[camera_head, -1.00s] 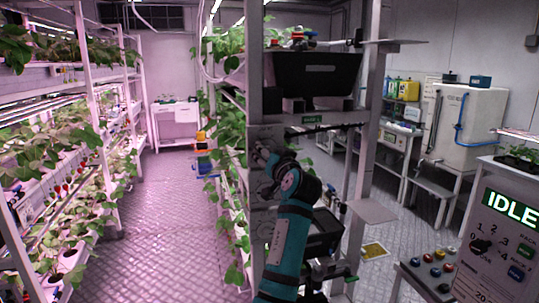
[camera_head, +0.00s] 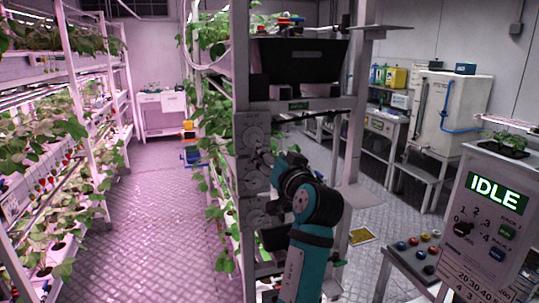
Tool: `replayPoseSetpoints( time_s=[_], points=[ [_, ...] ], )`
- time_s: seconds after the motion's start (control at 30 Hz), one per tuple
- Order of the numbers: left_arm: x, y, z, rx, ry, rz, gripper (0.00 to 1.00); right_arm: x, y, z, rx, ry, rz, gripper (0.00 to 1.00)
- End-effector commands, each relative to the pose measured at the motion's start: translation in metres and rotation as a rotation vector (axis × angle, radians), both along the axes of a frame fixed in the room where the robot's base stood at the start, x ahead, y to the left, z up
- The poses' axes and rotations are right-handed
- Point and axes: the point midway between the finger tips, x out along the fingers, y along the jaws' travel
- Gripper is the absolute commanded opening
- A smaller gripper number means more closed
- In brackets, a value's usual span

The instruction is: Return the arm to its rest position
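My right arm, teal with dark joints, rises from the bottom middle and bends left toward a grey panel (camera_head: 249,150) with round dials on the rack post. My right gripper (camera_head: 264,162) is small, dark and partly hidden by its own wrist. It is close in front of the panel; I cannot tell if it touches it or whether its fingers are open. Nothing can be made out in it. My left gripper is not in view.
A control box (camera_head: 483,225) reading IDLE stands at the right, with a button console (camera_head: 416,252) beside it. A black bin (camera_head: 300,60) sits on the rack above my arm. Plant racks (camera_head: 75,150) line the left; the aisle floor (camera_head: 160,215) is clear.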

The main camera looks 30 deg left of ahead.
Motion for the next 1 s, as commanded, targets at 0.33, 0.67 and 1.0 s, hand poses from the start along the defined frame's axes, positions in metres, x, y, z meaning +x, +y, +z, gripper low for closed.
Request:
replayPoseSetpoints(
  time_s=[0.33, 0.67, 1.0],
  points=[
    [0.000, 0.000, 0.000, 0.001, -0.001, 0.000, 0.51, 0.000, 0.000, 0.000, 0.000, 0.000, 0.000, 0.51],
    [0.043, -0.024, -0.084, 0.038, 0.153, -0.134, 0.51, 0.000, 0.000, -0.003, 0.000, 0.000, 0.000, 0.51],
    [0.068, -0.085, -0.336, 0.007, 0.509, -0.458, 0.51, 0.000, 0.001, -0.009, 0.001, 0.000, -0.001, 0.51]
  ],
)
